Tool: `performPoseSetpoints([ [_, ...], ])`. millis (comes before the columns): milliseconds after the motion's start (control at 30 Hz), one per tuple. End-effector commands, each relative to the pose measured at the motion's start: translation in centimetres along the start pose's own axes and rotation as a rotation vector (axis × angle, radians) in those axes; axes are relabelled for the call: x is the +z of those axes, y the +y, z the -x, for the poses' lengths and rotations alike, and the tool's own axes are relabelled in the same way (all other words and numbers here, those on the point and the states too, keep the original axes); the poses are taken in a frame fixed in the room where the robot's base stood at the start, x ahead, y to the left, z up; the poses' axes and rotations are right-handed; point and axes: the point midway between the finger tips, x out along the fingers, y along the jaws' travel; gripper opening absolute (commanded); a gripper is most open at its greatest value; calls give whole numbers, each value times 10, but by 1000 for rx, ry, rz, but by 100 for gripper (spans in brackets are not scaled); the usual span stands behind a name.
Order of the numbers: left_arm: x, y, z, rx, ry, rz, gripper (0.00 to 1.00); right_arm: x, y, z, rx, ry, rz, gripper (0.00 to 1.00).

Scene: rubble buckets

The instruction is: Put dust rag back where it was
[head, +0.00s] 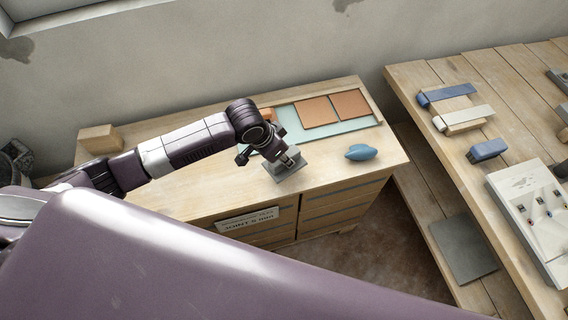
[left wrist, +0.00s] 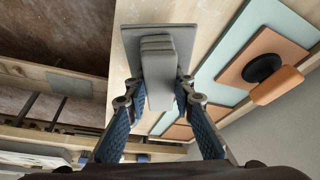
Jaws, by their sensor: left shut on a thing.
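My left gripper (head: 287,157) is over the low wooden bench, shut on a grey layered piece that looks like the folded dust rag. In the left wrist view, the fingers (left wrist: 158,95) close on both sides of this grey piece (left wrist: 157,62). It is over a flat grey square (head: 291,172), which also shows in the left wrist view (left wrist: 187,38); I cannot tell whether they touch. The gripper hides part of the piece in the head view. My right gripper is not in view.
A blue rounded object (head: 361,152) lies right of the gripper. Orange tiles (head: 313,110) lie on a pale green board (head: 290,122) behind it; an orange-handled tool (left wrist: 278,85) stands there. A wooden block (head: 100,138) is at the bench's left. Another wooden table (head: 440,150) stands right.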

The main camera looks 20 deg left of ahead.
Motion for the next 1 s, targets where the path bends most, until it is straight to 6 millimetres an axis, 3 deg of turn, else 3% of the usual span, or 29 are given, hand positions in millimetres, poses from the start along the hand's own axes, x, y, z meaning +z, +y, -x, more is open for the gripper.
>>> performPoseSetpoints([
  [400,18,1,-44,1,0,1,0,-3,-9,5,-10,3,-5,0],
  [800,20,0,-50,0,1,1,0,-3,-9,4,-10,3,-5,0],
  [833,21,0,-50,0,1,1,24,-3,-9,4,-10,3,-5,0],
  [1000,20,0,-49,0,1,1,40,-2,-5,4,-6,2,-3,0],
])
